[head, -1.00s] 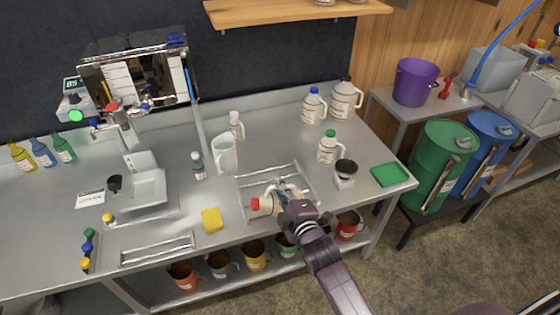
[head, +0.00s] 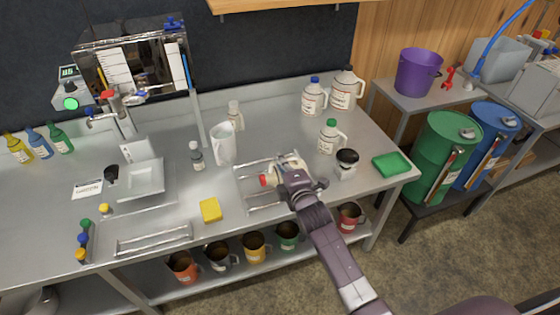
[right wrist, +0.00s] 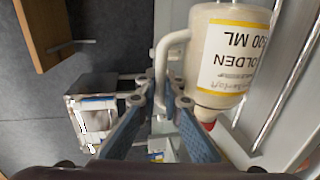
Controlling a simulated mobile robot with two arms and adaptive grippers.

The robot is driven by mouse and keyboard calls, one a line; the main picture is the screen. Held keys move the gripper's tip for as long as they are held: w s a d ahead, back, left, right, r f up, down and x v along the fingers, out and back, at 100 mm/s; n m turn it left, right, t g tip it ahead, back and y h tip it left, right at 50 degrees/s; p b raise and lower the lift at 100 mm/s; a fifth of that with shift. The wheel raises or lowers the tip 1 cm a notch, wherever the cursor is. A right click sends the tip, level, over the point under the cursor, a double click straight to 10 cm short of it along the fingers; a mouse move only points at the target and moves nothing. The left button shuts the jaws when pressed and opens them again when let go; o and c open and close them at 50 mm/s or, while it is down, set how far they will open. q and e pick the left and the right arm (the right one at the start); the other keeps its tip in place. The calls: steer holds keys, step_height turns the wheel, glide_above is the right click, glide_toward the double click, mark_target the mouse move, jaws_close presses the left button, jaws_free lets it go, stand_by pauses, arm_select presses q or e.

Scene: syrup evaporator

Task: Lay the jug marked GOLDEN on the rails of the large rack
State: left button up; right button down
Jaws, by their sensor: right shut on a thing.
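The GOLDEN jug is cream with a red cap. In the head view it (head: 274,179) lies on its side over the large rack (head: 240,188), cap to the left, partly hidden by my gripper. In the right wrist view the jug (right wrist: 230,50) shows its "GOLDEN 500 ML" label. My right gripper (head: 288,172) is shut on the jug's handle; its blue fingers (right wrist: 160,108) show at the handle in the wrist view. The rack's metal rails (right wrist: 278,95) run beside the jug there. I cannot tell whether the jug touches the rails. My left gripper is not in view.
A green-capped jug (head: 328,138) and a dark-topped container (head: 346,164) stand right of the rack. A white pitcher (head: 224,145) stands behind left. A yellow sponge (head: 210,210) and a smaller rack (head: 153,243) lie left. A green tray (head: 392,165) is at the right end.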

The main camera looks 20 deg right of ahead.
mark_target(280, 175)
step_height(280, 175, down, 2)
steer(key=shift+f+b, duration=0.25)
steer(key=shift+b, duration=0.85)
steer(key=shift+f+b, duration=0.85)
steer(key=shift+f, duration=0.5)
steer(key=c, duration=2)
jaws_free()
steer(key=shift+s+f, duration=0.1)
steer(key=shift+f, duration=0.2)
steer(key=shift+c, duration=1.2)
steer(key=shift+r, duration=0.15)
